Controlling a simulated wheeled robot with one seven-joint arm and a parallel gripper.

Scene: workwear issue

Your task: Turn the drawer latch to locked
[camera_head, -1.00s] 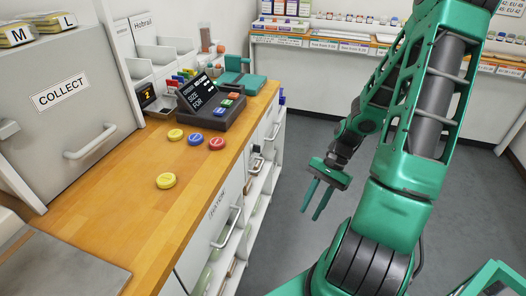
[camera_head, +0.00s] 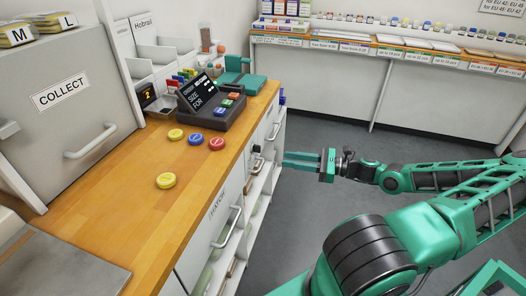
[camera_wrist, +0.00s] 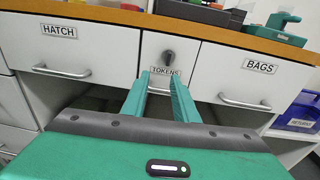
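In the wrist view the tokens drawer (camera_wrist: 208,59) sits in the middle of the counter front and looks shut, level with its neighbours. A small dark latch (camera_wrist: 168,57) is on its front, above the TOKENS label (camera_wrist: 164,72). The latch looks near upright; its exact angle is too small to read. My gripper (camera_wrist: 159,78) is open and empty, with its two green fingers apart and pointing at the drawer, just below the latch. In the head view my gripper (camera_head: 285,160) is level and points left at the counter front, apparently short of it. The fingers partly hide the drawer's handle.
The hatch drawer (camera_wrist: 98,50) is to the left and the bags drawer (camera_wrist: 230,70) to the right, both with protruding bar handles. A blue bin (camera_wrist: 300,112) stands at far right. The counter top (camera_head: 130,225) overhangs above. The floor beside my arm is clear.

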